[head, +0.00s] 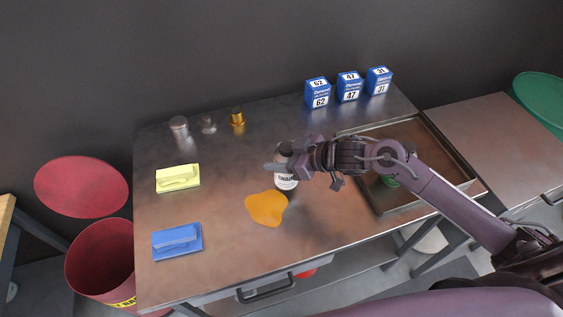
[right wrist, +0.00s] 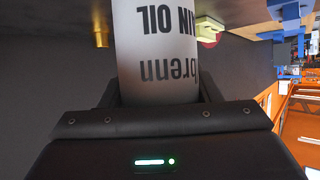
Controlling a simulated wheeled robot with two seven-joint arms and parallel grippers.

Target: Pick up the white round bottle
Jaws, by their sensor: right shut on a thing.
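The white round bottle (head: 286,183) with dark lettering stands upright on the metal workbench (head: 220,210), just behind an orange puddle-shaped patch. My right gripper (head: 284,163) reaches it from the right and is shut on its upper part. In the right wrist view, the bottle (right wrist: 155,50) fills the space between the two fingers of the gripper (right wrist: 160,95), its lettering upside down. The gripper hides part of the bottle in the head view. My left gripper is not in view.
The orange patch (head: 266,208) lies in front of the bottle. A yellow brush-like block (head: 178,178) and a blue one (head: 177,241) lie left. Small metal pieces (head: 208,124) and blue boxes (head: 349,87) stand at the back. A shallow tray (head: 450,160) sits right.

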